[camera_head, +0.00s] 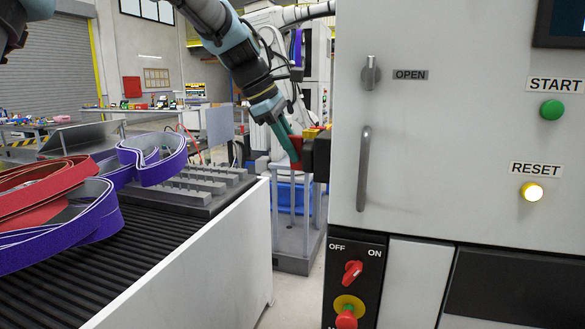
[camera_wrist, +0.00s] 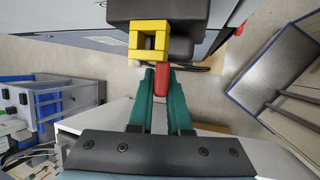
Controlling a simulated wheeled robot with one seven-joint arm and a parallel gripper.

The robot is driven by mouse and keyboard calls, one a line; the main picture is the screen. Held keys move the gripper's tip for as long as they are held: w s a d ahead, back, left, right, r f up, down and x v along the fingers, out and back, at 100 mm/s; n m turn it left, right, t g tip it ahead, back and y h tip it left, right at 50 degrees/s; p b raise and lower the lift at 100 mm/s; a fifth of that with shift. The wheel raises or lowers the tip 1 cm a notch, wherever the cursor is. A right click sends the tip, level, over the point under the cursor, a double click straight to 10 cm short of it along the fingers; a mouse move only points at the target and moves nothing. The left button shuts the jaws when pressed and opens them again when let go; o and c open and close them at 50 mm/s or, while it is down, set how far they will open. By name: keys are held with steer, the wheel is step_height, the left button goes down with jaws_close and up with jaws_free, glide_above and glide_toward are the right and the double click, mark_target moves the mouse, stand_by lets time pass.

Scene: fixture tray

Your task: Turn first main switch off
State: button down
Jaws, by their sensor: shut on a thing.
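A main switch with a red handle (camera_wrist: 161,80) and a yellow bracket (camera_wrist: 148,42) sits on a black housing (camera_wrist: 188,12) in the wrist view. In the head view, the red handle (camera_head: 296,153) sticks out from the left side of the grey cabinet (camera_head: 440,130). My gripper (camera_wrist: 160,74) has green fingers, one on each side of the red handle, and is shut on it. The head view shows my gripper (camera_head: 289,150) reaching it from the upper left. The handle's far end is partly hidden between the fingers.
The cabinet front has a vertical door handle (camera_head: 363,168), a red OFF/ON knob (camera_head: 352,272), a red and yellow stop button (camera_head: 346,318), a green START button (camera_head: 551,110) and a lit RESET button (camera_head: 532,192). A conveyor (camera_head: 120,270) with purple and red straps stands at left.

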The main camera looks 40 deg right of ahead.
steer(key=h+b, duration=0.1)
steer(key=b, duration=0.2)
steer(key=t+h+b, duration=0.1)
steer(key=b, duration=0.3)
steer(key=f+m+t+h+b, duration=0.1)
steer(key=b, duration=0.2)
steer(key=shift+s+a+f+h, duration=0.15)
steer(key=shift+a+h, duration=0.1)
steer(key=shift+h, duration=0.15)
steer(key=m+t+h+b, duration=0.1)
steer(key=h+b, duration=0.1)
steer(key=b, duration=0.8)
steer(key=t+h+b, duration=0.1)
steer(key=h+b, duration=0.2)
steer(key=b, duration=0.8)
steer(key=m+t+h+b, duration=0.1)
steer(key=h+b, duration=0.2)
steer(key=b, duration=0.8)
steer(key=shift+s+a+f+m, duration=0.15)
steer(key=shift+f+m, duration=0.15)
steer(key=shift+f, duration=0.1)
steer(key=shift+b, duration=0.4)
steer(key=shift+r+h+b, duration=0.3)
steer(key=shift+h+b, duration=0.2)
steer(key=shift+b, duration=0.4)
steer(key=c, duration=0.9)
jaws_free()
steer(key=shift+o, duration=0.2)
